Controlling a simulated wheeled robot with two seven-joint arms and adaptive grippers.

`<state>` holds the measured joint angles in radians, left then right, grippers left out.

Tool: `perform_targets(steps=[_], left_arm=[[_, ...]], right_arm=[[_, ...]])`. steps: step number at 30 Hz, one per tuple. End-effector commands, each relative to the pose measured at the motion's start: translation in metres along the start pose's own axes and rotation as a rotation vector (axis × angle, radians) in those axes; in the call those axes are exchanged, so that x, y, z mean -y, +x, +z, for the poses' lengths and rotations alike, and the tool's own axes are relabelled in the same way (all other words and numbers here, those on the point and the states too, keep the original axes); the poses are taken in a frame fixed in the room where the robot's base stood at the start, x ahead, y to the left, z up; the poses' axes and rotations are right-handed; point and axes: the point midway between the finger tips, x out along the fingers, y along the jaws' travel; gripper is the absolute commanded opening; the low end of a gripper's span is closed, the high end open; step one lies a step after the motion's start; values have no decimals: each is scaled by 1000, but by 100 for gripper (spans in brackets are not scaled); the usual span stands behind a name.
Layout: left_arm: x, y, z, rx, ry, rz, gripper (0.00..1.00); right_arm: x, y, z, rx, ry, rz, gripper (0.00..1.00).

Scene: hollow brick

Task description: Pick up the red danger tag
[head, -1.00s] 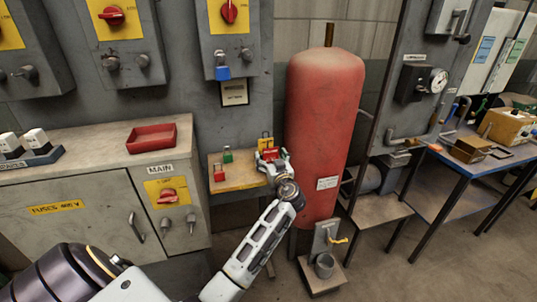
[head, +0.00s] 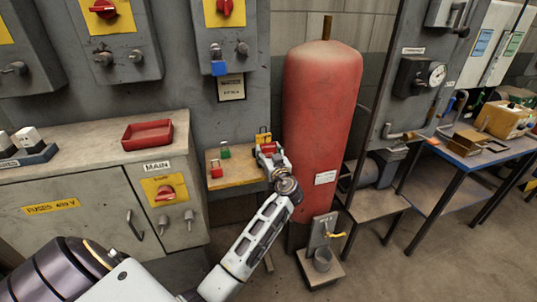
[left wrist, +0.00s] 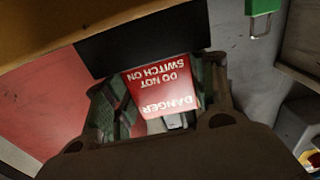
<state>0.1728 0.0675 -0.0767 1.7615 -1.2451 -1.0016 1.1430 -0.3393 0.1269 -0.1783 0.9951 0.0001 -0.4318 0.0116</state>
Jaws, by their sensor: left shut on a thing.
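The red danger tag (left wrist: 160,88) shows in the left wrist view with white lettering, upside down, between the two fingers. In the head view it is a small red patch (head: 268,148) at the right end of a small wooden shelf (head: 240,172). My left gripper (head: 270,158) is shut on the tag; its fingers also flank the tag in the left wrist view (left wrist: 160,105). Whether the tag is clear of the shelf cannot be told. My right gripper is not in view.
Green (head: 225,151), red (head: 216,170) and yellow (head: 263,137) padlocks are near my left gripper. A tall red tank (head: 322,110) stands close on the right. A grey cabinet (head: 90,205) with a red tray (head: 148,135) is on the left.

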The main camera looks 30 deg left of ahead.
Motion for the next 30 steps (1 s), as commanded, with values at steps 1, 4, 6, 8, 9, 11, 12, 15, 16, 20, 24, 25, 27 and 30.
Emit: perform_targets(steps=[1,4,6,8,9,11,12,15,16,20,24,25,27,30], left_arm=[[0,0,0,0,0,0,40],[0,0,0,0,0,0,39],[0,0,0,0,0,0,39],[0,0,0,0,0,0,39],[0,0,0,0,0,0,39],[0,0,-1,0,0,0,39],[0,0,-3,0,-1,0,39],[0,0,-8,0,-1,0,39],[0,0,-10,0,-2,-1,39],[0,0,-25,-1,-4,-1,39],[0,0,-45,-1,-4,0,39],[0,0,-49,-1,-4,0,39],[0,0,-60,-2,-4,0,39],[0,0,-74,0,-5,0,39]], right_arm=[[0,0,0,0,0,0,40],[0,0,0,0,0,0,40],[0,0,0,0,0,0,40],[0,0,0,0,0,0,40],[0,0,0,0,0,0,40],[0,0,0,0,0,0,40],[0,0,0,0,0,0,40],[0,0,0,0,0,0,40],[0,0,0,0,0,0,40],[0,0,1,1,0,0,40],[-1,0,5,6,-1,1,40],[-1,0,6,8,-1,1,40],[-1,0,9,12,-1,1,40],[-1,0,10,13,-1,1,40]])
